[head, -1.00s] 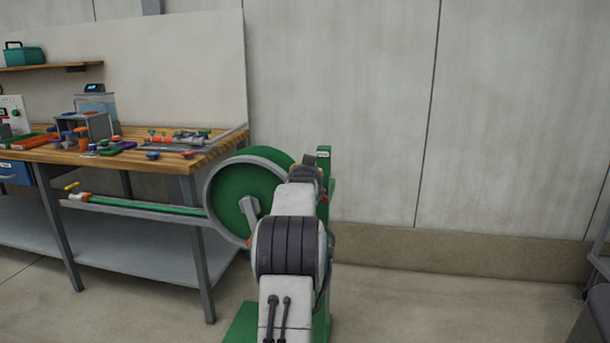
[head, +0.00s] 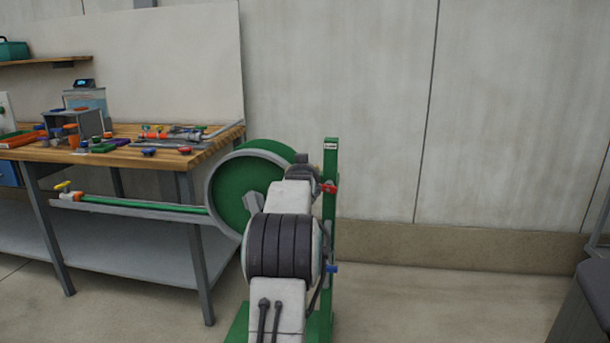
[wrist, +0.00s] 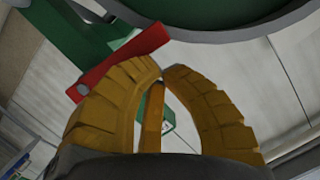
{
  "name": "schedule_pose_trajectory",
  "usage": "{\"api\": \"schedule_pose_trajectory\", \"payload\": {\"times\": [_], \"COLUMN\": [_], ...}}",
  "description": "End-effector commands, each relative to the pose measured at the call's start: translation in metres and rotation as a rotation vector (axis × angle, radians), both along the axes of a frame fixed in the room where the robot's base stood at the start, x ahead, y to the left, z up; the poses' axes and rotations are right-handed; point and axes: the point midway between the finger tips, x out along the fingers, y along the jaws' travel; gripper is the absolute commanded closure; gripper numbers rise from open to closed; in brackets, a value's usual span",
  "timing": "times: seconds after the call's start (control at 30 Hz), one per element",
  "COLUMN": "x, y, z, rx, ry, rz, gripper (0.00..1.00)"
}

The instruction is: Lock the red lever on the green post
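The green post (head: 331,225) stands upright right of my arm in the head view, with a small white label near its top. The red lever (head: 330,188) sticks out from its upper part; in the wrist view the lever (wrist: 122,60) lies aslant across the green post (wrist: 75,28). My gripper (wrist: 162,68) has ridged yellow fingers with their tips close together and nothing seen between them. The lever lies beside and beyond the left finger, which covers part of its lower edge. Whether they touch is unclear. In the head view my arm hides the gripper.
A green wheel with a grey rim (head: 240,190) stands left of the post, close to my arm. A workbench (head: 120,157) with several fittings is at left, with a long green-and-grey bar (head: 140,206) before it. A blue part (head: 332,268) sits lower on the post.

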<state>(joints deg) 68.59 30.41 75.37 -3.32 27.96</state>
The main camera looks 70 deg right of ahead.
Motion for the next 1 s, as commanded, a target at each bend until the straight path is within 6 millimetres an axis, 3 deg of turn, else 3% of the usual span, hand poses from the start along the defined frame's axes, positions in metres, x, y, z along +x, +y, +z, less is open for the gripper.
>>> {"api": "schedule_pose_trajectory", "payload": {"times": [0.3,1.0], "x": [0.0,0.001], "y": [0.0,0.0], "z": [-0.012,-0.016], "rx": [0.001,0.004], "ry": [0.0,0.0], "rz": [0.0,0.001], "gripper": [1.0,1.0]}}
